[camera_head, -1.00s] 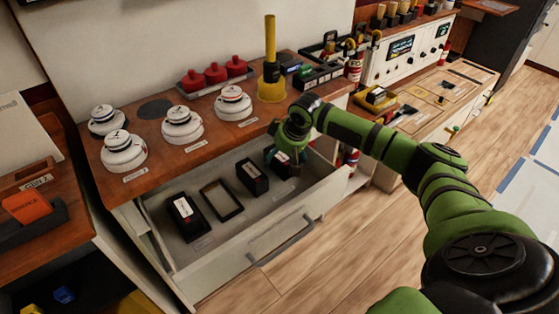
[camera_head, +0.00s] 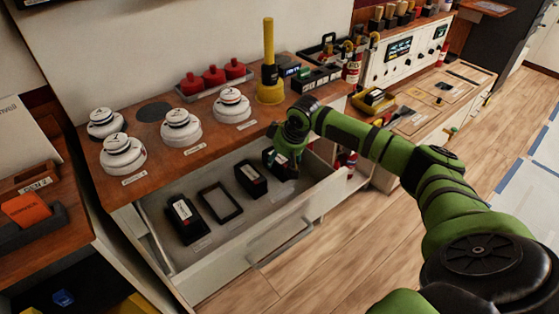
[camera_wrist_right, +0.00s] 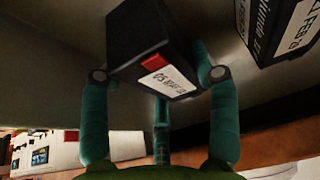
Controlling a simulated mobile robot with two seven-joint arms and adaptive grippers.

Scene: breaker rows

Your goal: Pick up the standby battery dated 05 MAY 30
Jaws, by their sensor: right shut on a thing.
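A black standby battery (camera_wrist_right: 150,35) sits between the green fingers of my right gripper (camera_wrist_right: 158,76) in the right wrist view. Its white label appears to read 05 MAY 30, beside a red patch. In the head view my right gripper (camera_head: 284,162) is over the far right end of the open drawer (camera_head: 205,252), shut on this battery (camera_head: 271,160). I cannot tell whether it is clear of the drawer floor. Another black battery (camera_head: 250,178) lies just left of it; a neighbour with a FEB label (camera_wrist_right: 272,30) shows in the wrist view. My left gripper is not in view.
A third battery (camera_head: 184,218) and an empty black frame (camera_head: 220,203) are in the drawer. The wooden counter (camera_head: 150,175) above holds white round detectors (camera_head: 122,153), red buttons (camera_head: 214,76) and a yellow plunger-like tool (camera_head: 270,75). The floor (camera_head: 330,270) in front is clear.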

